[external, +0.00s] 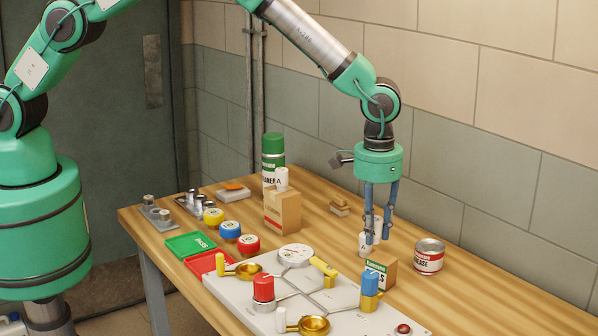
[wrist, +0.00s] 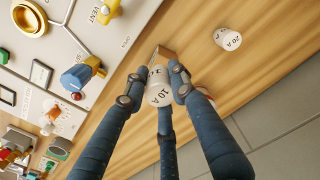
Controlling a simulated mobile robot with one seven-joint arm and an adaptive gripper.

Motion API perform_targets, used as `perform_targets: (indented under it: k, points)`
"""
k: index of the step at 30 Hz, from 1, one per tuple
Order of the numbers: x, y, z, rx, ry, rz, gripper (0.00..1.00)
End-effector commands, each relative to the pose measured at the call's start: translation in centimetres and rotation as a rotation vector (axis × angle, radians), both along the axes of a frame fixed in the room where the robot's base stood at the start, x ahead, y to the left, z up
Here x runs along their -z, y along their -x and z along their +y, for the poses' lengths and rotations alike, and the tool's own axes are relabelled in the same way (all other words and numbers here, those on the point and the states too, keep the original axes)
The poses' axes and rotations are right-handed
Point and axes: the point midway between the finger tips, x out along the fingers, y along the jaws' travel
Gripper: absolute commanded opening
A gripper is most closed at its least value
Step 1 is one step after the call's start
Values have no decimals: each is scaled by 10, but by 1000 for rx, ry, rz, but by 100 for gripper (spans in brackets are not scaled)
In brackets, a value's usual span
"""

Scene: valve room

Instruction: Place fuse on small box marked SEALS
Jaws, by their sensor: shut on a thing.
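My gripper (external: 376,232) is shut on a white fuse marked 10 A (wrist: 160,92). In the external view the fuse shows partly between the fingers, above the table. A small cardboard box with a green and white label (external: 389,267) stands just below and in front of the gripper. Its label is too small to read surely. In the wrist view only a brown corner of this box (wrist: 166,52) shows past the fuse. The fuse looks above or behind the box; I cannot tell the gap.
A grease can (external: 429,257) stands right of the box. The valve panel (external: 240,293), with a blue valve (external: 371,283), lies in front. A larger cardboard box (external: 283,211) and green spray can (external: 273,150) stand left.

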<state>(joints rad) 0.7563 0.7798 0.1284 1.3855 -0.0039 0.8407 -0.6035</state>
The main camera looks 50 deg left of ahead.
Motion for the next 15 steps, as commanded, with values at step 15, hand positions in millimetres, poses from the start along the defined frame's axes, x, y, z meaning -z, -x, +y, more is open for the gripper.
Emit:
perform_targets:
  k: [15]
  points:
    - [2,-16,-15,0,0,0,0]
